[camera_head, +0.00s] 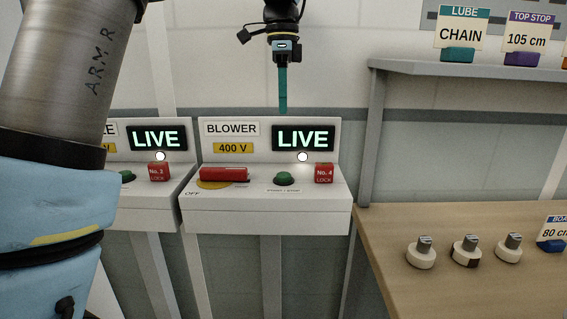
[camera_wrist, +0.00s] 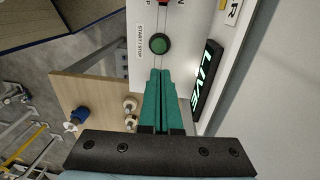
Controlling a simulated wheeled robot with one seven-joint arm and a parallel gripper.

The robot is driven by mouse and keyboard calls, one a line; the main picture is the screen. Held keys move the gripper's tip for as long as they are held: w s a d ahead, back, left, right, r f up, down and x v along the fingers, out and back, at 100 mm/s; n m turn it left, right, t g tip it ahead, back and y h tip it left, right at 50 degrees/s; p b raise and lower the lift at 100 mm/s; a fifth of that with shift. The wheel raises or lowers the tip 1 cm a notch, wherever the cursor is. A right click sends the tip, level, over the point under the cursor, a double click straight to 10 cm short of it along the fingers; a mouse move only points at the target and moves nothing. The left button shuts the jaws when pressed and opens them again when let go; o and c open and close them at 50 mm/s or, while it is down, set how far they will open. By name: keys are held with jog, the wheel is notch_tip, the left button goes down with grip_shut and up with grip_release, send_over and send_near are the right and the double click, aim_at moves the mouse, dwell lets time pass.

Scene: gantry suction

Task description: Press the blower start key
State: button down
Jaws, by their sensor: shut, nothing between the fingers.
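The blower box (camera_head: 330,196) carries a BLOWER label (camera_head: 232,129), a 400 V plate and a lit LIVE display (camera_head: 303,139). Its green round start/stop key (camera_head: 285,179) sits on the sloped front ledge, between a red rotary handle (camera_head: 223,175) and a red No. 4 lock (camera_head: 324,173). My gripper (camera_head: 283,108) is shut and empty, its teal fingers pointing down above the box, apart from the key. In the wrist view the green key (camera_wrist: 160,43) lies just beyond the shut fingertips (camera_wrist: 160,71), beside the START/STOP lettering. The gap to the key is hard to judge.
A similar box with its own LIVE display (camera_head: 157,139) and No. 3 lock (camera_head: 159,172) stands close on the left. A wooden bench (camera_head: 400,289) with several white knobs is at the right, under a grey shelf (camera_head: 420,69) holding labelled blocks. The space above the key looks clear.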

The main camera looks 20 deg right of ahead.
aim_at(284, 173)
jog(key=f, duration=0.4)
jog(key=f+p, duration=0.1)
jog(key=f, duration=0.4)
jog(key=s+f+p, duration=0.1)
jog(key=f, duration=0.4)
jog(key=shift+s+a, duration=0.1)
jog(key=shift+a, duration=0.1)
